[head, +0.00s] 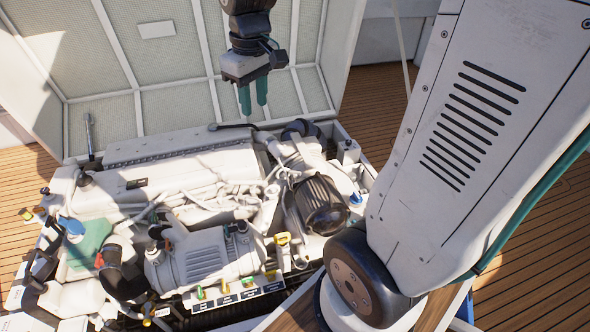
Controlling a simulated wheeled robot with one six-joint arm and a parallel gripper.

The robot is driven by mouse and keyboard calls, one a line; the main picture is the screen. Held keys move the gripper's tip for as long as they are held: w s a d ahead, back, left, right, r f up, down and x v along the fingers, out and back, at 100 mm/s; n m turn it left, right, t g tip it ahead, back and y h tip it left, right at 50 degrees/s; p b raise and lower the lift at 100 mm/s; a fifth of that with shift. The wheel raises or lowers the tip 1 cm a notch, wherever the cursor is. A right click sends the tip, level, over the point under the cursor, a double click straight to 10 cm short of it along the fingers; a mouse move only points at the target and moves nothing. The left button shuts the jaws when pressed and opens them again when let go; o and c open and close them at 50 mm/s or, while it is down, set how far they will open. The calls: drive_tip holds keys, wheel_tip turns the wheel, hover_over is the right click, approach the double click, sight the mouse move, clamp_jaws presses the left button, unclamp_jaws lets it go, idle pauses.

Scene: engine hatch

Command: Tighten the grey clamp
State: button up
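My gripper (253,108) hangs in the upper middle of the head view, with its two teal fingers pointing down. A narrow gap shows between the fingers and nothing is held there, so it is open. It is above the back edge of the white engine (190,175) and in front of the raised hatch lid (160,75). I cannot make out the grey clamp for certain among the hoses and fittings. A black hose (110,270) with an orange-red part shows at the left front.
A metal tool (89,132) stands upright at the back left of the engine bay. A black ribbed cylinder (320,205) stands at the engine's right. Several coloured tabs line the front strip (238,297). My arm covers the right side. Wooden deck (375,105) surrounds the hatch.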

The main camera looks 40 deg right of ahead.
drive_tip(key=w+d+f+n, duration=0.3)
drive_tip(key=w+d+f, duration=1.45)
drive_tip(key=f, duration=0.35)
drive_tip(key=shift+n+g, duration=0.4)
drive_tip(key=shift+n, duration=0.4)
drive_tip(key=d+f, duration=0.3)
drive_tip(key=f, duration=0.6)
drive_tip(key=d+f, duration=0.4)
drive_tip(key=f, duration=0.6)
drive_tip(key=d+f, duration=0.4)
drive_tip(key=f, duration=0.5)
drive_tip(key=shift+w+f, duration=0.25)
drive_tip(key=shift+f, duration=0.75)
clamp_jaws()
